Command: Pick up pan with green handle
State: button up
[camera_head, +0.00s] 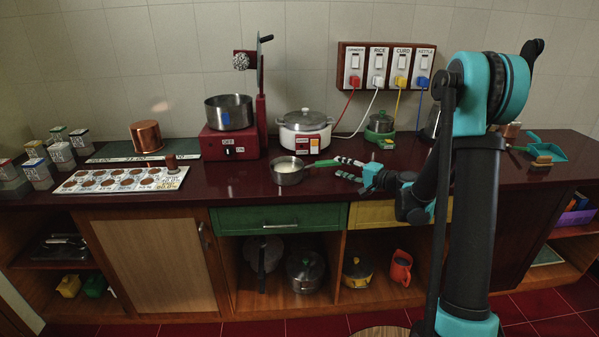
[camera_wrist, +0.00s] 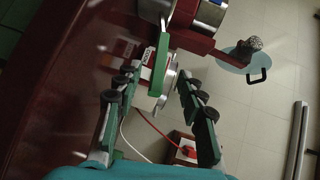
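The pan with the green handle (camera_head: 287,171) is a small silver pan with pale contents. It stands upright on the dark red counter, and its green handle (camera_head: 325,162) points right toward my gripper. My gripper (camera_head: 343,167) is open, its two fingers spread at the handle's end. In the wrist view, the green handle (camera_wrist: 161,62) runs between the open fingers of my gripper (camera_wrist: 157,76), with a gap on each side. The pan body (camera_wrist: 155,9) is partly cut off at the top edge there. I cannot tell whether a finger touches the handle.
A white cooker (camera_head: 304,136) stands just behind the pan. A red stove with a steel pot (camera_head: 230,113) is at back left. A white tray (camera_head: 120,180) lies left. A small green-based pot (camera_head: 380,128) and wall sockets with cords (camera_head: 390,68) are behind my gripper.

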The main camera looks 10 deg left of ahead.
aim_at(334, 164)
jog(key=x, duration=0.5)
jog(key=shift+w+d, duration=0.1)
jog(key=shift+w, duration=0.05)
jog(key=shift+c, duration=0.5)
grip_shut()
